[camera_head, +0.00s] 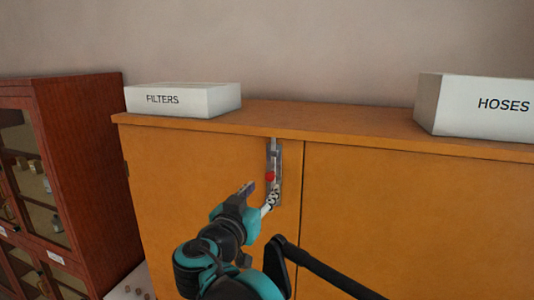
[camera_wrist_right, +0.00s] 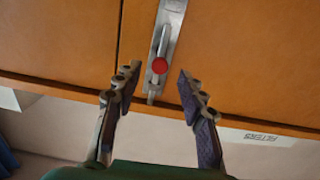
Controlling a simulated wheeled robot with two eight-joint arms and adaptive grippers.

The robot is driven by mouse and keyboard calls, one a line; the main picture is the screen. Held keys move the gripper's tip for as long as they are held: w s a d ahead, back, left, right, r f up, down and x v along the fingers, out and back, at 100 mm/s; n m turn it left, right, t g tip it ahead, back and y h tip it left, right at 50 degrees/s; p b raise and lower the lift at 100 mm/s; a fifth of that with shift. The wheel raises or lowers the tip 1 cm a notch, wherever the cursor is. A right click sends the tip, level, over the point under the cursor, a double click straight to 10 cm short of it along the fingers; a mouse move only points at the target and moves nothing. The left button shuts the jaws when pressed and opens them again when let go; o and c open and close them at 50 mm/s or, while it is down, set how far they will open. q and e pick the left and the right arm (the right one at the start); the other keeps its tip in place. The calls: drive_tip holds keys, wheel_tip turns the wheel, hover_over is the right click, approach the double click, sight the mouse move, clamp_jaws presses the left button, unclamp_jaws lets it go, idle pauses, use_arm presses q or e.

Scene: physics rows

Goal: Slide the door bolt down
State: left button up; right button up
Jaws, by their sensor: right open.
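The door bolt (camera_head: 273,160) is a grey metal bolt on a plate, upright near the top of the left door of the orange wooden cabinet. Its round red knob (camera_head: 270,176) sticks out around the middle of the plate. My right gripper (camera_head: 258,194) is open and empty, just below and in front of the knob. The right wrist view is upside down; there the red knob (camera_wrist_right: 159,66) shows between the two spread fingertips of the gripper (camera_wrist_right: 157,76), and no contact is visible. The lower part of the plate is partly hidden by a finger in the head view. My left gripper is out of view.
A white FILTERS box (camera_head: 180,99) and a white HOSES box (camera_head: 480,106) stand on the cabinet top (camera_head: 320,122). A dark red glass-fronted cabinet (camera_head: 85,170) stands at the left. The right cabinet door (camera_head: 430,220) is bare.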

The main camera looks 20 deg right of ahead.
sight(269, 177)
drive_tip(key=shift+w+d+r, duration=0.15)
drive_tip(key=shift+w+r, duration=0.25)
drive_tip(key=shift+r, duration=0.15)
drive_tip(key=p+x, duration=0.1)
drive_tip(key=x, duration=0.5)
drive_tip(key=shift+w+d, duration=0.1)
drive_tip(key=shift+w, duration=0.15)
drive_tip(key=shift+s, duration=0.15)
clamp_jaws()
